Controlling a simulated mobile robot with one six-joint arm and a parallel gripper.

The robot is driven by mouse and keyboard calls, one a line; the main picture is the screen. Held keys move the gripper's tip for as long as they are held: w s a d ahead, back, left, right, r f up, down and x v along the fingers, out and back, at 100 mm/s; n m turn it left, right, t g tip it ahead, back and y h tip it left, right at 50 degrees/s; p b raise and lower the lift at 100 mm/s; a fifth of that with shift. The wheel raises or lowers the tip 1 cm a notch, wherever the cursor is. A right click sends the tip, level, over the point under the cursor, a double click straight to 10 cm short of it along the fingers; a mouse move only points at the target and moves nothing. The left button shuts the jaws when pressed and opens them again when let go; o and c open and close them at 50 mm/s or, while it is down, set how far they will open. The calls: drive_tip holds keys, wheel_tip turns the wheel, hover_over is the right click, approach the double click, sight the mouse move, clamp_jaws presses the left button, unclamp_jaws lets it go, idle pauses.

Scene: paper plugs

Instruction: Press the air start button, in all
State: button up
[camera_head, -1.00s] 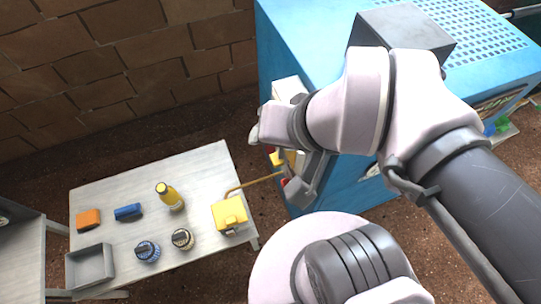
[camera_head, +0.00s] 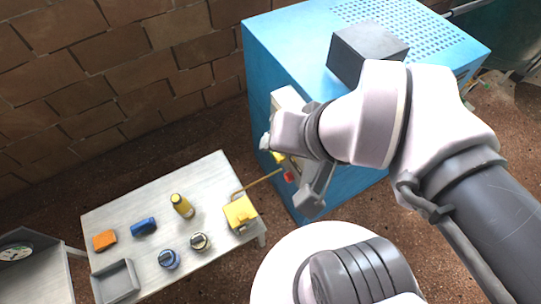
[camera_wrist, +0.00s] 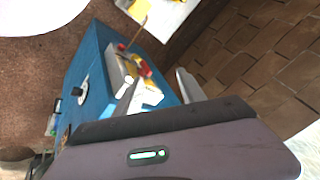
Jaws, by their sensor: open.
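A blue machine (camera_head: 270,100) stands behind my gripper, with a pale control panel (camera_wrist: 118,68) on its side. The panel carries red (camera_wrist: 144,69) and yellow parts, and white parts, seen in the wrist view. I cannot tell which part is the air start button. My gripper (camera_wrist: 160,88) is open, its two fingers apart in front of the panel, with nothing seen held between them. One finger overlaps the panel in the wrist view; contact cannot be told. In the head view my arm hides much of the panel, though a red part (camera_head: 289,176) shows.
A light table (camera_head: 150,215) at left holds a yellow box (camera_head: 240,212), a yellow bottle (camera_head: 182,205), blue and orange pieces, two round-topped jars and a grey tray (camera_head: 115,281). A thin rod runs from the yellow box toward the machine. A dark box (camera_head: 367,52) sits on the machine.

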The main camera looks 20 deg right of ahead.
clamp_jaws()
idle(1.5)
